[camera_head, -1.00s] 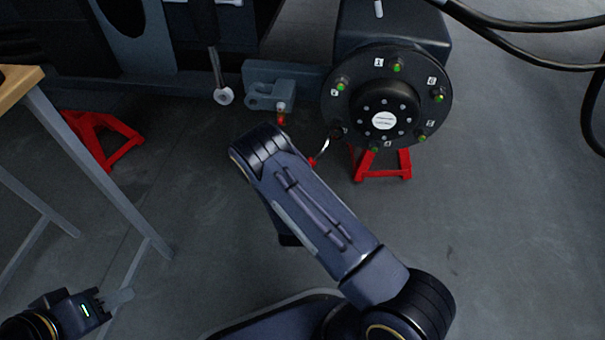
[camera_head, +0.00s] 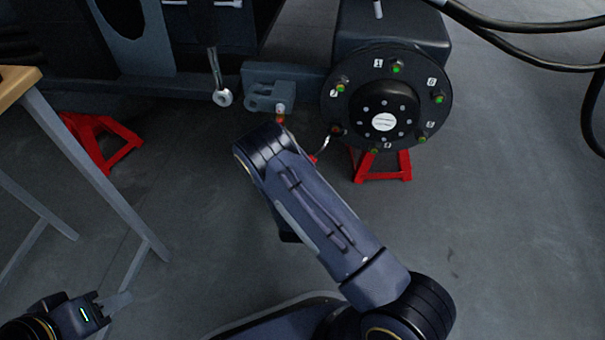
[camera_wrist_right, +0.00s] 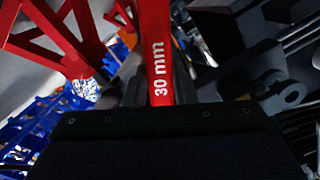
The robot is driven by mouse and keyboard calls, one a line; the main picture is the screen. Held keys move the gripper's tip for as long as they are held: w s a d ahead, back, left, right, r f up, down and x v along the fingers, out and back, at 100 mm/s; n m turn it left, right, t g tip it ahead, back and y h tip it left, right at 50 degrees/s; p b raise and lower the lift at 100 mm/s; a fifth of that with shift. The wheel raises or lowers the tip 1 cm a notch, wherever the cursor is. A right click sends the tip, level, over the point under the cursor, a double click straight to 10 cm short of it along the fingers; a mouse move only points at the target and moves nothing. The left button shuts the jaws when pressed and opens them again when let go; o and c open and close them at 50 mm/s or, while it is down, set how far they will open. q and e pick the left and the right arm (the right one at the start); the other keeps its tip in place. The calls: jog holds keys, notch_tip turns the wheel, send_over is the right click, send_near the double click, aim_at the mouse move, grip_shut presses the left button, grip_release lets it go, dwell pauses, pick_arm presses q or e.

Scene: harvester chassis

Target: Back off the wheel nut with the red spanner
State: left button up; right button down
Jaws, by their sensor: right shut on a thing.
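The red spanner (camera_wrist_right: 158,50), marked 30 mm, runs up from my right gripper (camera_wrist_right: 160,92) in the right wrist view, and the jaws are shut on its handle. In the head view my right forearm hides that gripper and most of the spanner (camera_head: 325,147). The spanner's silver end reaches the wheel nut (camera_head: 337,130) at the lower left of the dark wheel hub (camera_head: 384,145). I cannot tell how fully it seats on the nut. Other nuts with green marks ring the hub. My left gripper (camera_head: 118,309) is open and empty at the lower left.
A red stand (camera_head: 383,168) is under the hub, and another red stand (camera_head: 103,140) is at left. A grey bracket (camera_head: 285,82) sits left of the hub. A table (camera_head: 85,170) is at the left edge. Black hoses (camera_head: 520,55) hang at upper right. Floor at right is clear.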

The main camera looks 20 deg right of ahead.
jog(key=shift+w+d+b, duration=0.3)
jog(key=shift+w+d, duration=0.05)
jog(key=shift+w, duration=0.25)
jog(key=shift+w+d, duration=0.1)
jog(key=shift+s+d+f+n+b, duration=0.2)
jog(key=shift+s+d+f+n, duration=0.15)
jog(key=shift+d+n, duration=0.2)
jog(key=shift+s+d+f+n+b, duration=0.25)
jog(key=shift+s+d+n, duration=0.2)
jog(key=shift+d, duration=0.2)
jog(key=shift+s+d+f+n, duration=0.2)
jog(key=shift+s+d+n, duration=0.2)
jog(key=shift+d+n, duration=0.3)
jog(key=shift+a, duration=0.15)
